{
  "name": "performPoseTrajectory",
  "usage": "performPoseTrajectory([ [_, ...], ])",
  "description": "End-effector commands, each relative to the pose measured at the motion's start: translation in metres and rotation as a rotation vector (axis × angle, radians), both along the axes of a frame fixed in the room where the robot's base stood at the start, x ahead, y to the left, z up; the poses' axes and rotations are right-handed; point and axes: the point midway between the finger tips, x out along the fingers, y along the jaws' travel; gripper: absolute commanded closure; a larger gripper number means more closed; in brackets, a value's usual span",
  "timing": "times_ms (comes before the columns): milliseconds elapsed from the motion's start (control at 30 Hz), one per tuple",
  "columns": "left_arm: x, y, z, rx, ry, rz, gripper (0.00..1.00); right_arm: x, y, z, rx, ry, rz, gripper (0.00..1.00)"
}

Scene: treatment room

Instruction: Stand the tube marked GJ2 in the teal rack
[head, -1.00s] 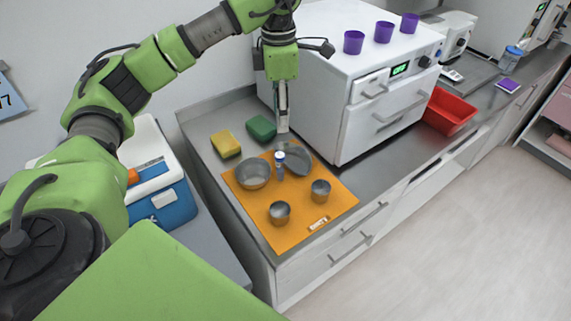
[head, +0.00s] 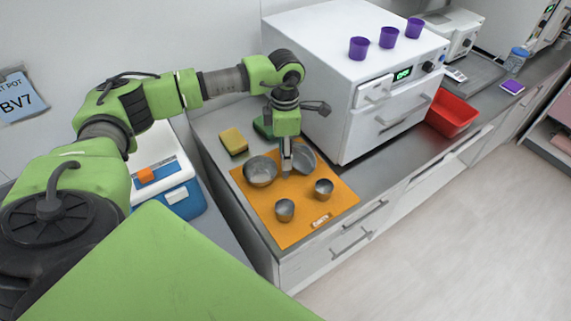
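My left gripper (head: 286,168) points straight down over the orange mat (head: 300,224), between two metal bowls. Its fingers are small and seen edge-on, so I cannot tell whether they are open or shut. The small tube with a blue cap that stood at this spot earlier is now hidden by the gripper. Its marking was not readable. I see no teal rack in this view. My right gripper is not in view.
A larger metal bowl (head: 260,172) and a tilted metal dish (head: 305,158) flank the gripper. Two small metal cups (head: 285,210) (head: 324,189) stand nearer. A white oven (head: 355,75) rises behind right. Yellow (head: 233,141) and green (head: 262,128) sponges lie behind the mat.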

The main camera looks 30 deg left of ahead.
Motion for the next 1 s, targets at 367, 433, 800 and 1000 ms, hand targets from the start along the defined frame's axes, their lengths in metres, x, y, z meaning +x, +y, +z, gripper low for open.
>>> performPoseTrajectory([
  [367, 0.0002, -0.0004, -0.0093, 0.0, -0.001, -0.002, 0.72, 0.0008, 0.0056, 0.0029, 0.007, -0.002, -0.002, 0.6],
  [433, 0.0002, -0.0004, -0.0091, 0.0, -0.001, -0.002, 0.91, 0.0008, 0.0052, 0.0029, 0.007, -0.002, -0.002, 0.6],
  [800, 0.0003, -0.0003, -0.0087, 0.0, -0.001, -0.001, 0.98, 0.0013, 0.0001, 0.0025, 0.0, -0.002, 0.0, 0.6],
  [1000, 0.0012, -0.0003, -0.0022, -0.001, -0.003, -0.001, 0.98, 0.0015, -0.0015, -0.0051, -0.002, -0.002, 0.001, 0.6],
])
